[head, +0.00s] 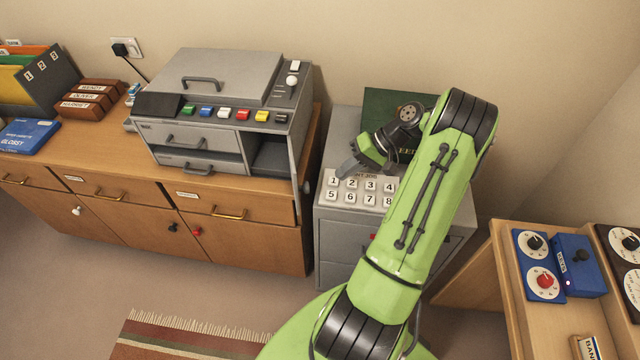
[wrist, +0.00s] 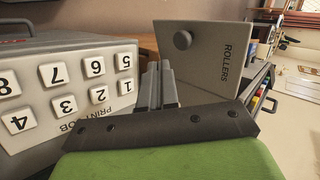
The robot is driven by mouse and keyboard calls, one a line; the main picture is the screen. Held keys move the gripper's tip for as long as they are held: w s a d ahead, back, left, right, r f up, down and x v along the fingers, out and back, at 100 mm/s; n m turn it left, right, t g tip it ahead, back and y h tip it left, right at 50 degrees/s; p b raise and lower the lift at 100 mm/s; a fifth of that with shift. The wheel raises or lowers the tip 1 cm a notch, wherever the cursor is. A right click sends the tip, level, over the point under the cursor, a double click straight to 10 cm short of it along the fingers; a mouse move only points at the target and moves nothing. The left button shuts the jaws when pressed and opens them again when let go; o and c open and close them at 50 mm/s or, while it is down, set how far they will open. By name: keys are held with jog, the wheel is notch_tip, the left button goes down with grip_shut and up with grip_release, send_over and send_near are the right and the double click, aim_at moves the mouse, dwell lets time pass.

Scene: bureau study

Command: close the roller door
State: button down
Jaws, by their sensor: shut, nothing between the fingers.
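The roller door is a grey panel marked ROLLERS with a round knob (wrist: 182,40). In the wrist view the door (wrist: 212,65) stands just beyond and to the right of my fingertips. In the head view the door (head: 296,180) stands open, nearly edge-on, at the right end of the grey machine (head: 230,75). The dark compartment (head: 270,157) beside it is uncovered. My gripper (head: 345,170) is shut and empty, to the right of the door. It also shows in the wrist view (wrist: 158,72). I cannot tell whether the fingertips touch the door.
A grey cabinet with numbered keys (head: 360,190) sits under my gripper; the keys (wrist: 70,88) fill the wrist view's left. A dark green box (head: 385,105) stands behind. The wooden bureau (head: 130,190) carries the machine. A desk with dials (head: 545,265) is at the right.

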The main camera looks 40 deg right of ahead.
jog(key=w+a+f+b, duration=0.1)
jog(key=w+a+f, duration=0.1)
jog(key=a, duration=0.3)
jog(key=shift+w+a+f, duration=0.15)
jog(key=shift+w+f, duration=0.15)
jog(key=shift+w, duration=0.55)
jog(key=shift+a, duration=0.1)
